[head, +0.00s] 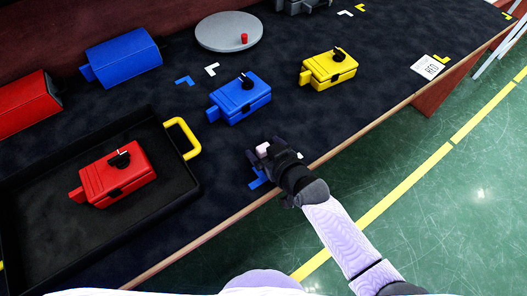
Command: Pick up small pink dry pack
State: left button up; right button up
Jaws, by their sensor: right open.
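A small pink pack (263,149) sits near the front edge of the dark table. My right gripper (266,152) reaches in from the lower right and is over the table at the pack. Its jaws are open, with a dark finger on either side of the pack. The gripper body hides the pack's lower part, and I cannot tell whether the fingers touch it. My left gripper is not in view.
A black tray (180,207) with yellow handles holds a red box (118,176). A blue box (240,98) and a yellow box (328,69) stand behind the gripper. A grey round plate (229,32) bears a small red piece (244,38).

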jog(key=shift+c, duration=0.7)
grip_shut()
